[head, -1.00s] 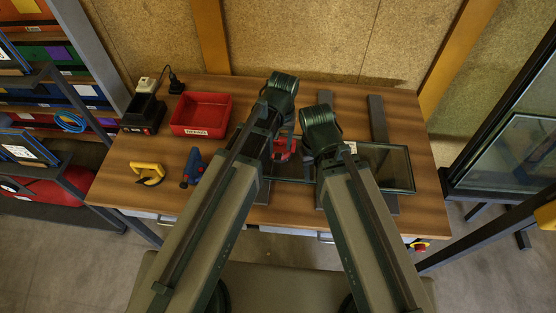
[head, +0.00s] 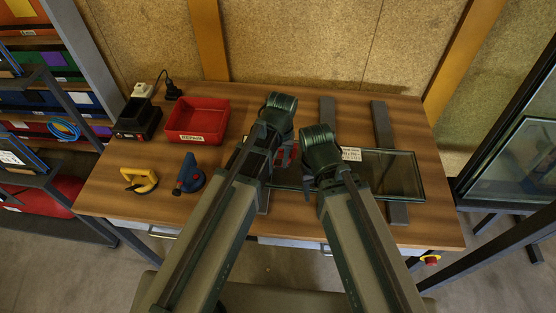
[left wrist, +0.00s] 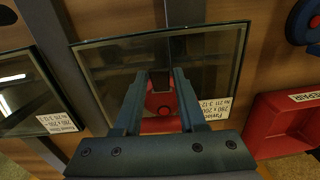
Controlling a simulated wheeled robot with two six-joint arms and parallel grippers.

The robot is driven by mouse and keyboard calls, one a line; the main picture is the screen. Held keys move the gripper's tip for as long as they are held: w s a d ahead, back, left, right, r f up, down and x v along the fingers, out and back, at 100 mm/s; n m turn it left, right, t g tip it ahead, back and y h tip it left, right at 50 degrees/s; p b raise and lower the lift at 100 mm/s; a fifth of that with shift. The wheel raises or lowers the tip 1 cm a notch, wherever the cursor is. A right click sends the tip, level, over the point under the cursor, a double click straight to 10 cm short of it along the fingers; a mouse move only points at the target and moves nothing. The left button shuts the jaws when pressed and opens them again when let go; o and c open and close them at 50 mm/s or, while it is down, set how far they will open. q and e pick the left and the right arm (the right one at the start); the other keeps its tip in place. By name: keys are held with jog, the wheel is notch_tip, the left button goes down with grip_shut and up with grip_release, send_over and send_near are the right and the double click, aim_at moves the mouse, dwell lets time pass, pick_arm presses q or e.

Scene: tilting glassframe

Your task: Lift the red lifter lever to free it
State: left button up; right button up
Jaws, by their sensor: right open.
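In the left wrist view the red lifter (left wrist: 162,101) lies between the two fingers of my left gripper (left wrist: 161,80). The fingers stand apart on either side of it; whether they touch it I cannot tell. The lever's position is not clear. My right gripper (head: 320,148) is over the pane just right of the lifter; it is open, its fingertips mostly hidden by its own wrist.
A blue lifter (head: 188,176) and a yellow lifter (head: 140,180) lie at the bench's left. A red REPAIR bin (head: 198,120) and a black charger (head: 138,118) stand behind them. Dark rails (head: 384,130) run under the pane. A glass rack (head: 500,150) stands at the right.

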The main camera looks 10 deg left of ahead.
pick_arm(q)
grip_shut()
jog(key=shift+w+r+g, duration=0.2)
jog(key=shift+w+g, duration=0.35)
jog(key=shift+g, duration=0.05)
jog(key=shift+r+g, duration=0.1)
jog(key=shift+g, duration=0.4)
jog(key=shift+s, duration=0.15)
jog(key=shift+o, duration=2)
grip_release()
